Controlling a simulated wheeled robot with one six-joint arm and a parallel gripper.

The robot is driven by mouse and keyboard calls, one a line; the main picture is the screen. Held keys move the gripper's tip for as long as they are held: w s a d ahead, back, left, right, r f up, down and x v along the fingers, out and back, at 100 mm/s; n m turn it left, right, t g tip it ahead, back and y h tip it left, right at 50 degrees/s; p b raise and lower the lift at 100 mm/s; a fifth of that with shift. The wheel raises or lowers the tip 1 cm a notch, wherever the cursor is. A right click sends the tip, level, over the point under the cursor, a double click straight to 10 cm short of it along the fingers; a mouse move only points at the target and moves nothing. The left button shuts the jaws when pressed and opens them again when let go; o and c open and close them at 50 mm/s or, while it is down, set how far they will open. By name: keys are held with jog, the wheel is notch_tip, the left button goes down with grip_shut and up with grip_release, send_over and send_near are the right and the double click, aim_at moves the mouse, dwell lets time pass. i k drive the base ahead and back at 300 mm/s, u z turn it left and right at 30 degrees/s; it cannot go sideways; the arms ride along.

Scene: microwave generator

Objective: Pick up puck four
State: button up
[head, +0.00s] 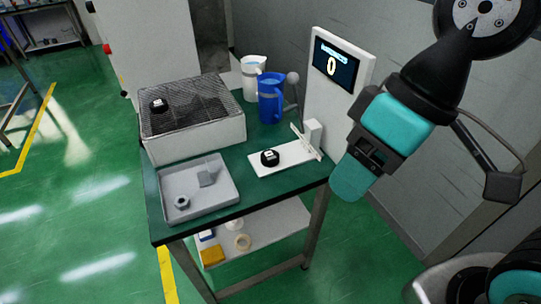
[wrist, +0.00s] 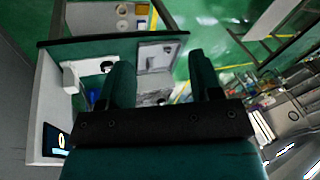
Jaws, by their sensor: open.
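Two black pucks with white tops are in the head view. One puck (head: 159,105) sits on the mesh top of a white box (head: 195,136) at the back left of the table. The other puck (head: 270,157) sits on a white plate (head: 290,155) in front of the display unit; it also shows in the wrist view (wrist: 106,66), left of my fingers. I cannot read their markings, so I cannot tell which is puck four. My gripper (wrist: 160,75) is open and empty, its fingers wide apart. In the head view it is right of the table, apart from both pucks.
A grey tray (head: 228,191) with a nut and a small block lies at the table's front left. A blue jug (head: 271,97) and a white jug (head: 253,77) stand at the back. The upright display unit (head: 336,75) reads 0. Lower shelf holds small items.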

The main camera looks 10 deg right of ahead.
aim_at(269, 158)
jog(key=k, duration=1)
jog(key=u, duration=1.15)
jog(key=i, duration=1.9)
jog(key=z, duration=1.85)
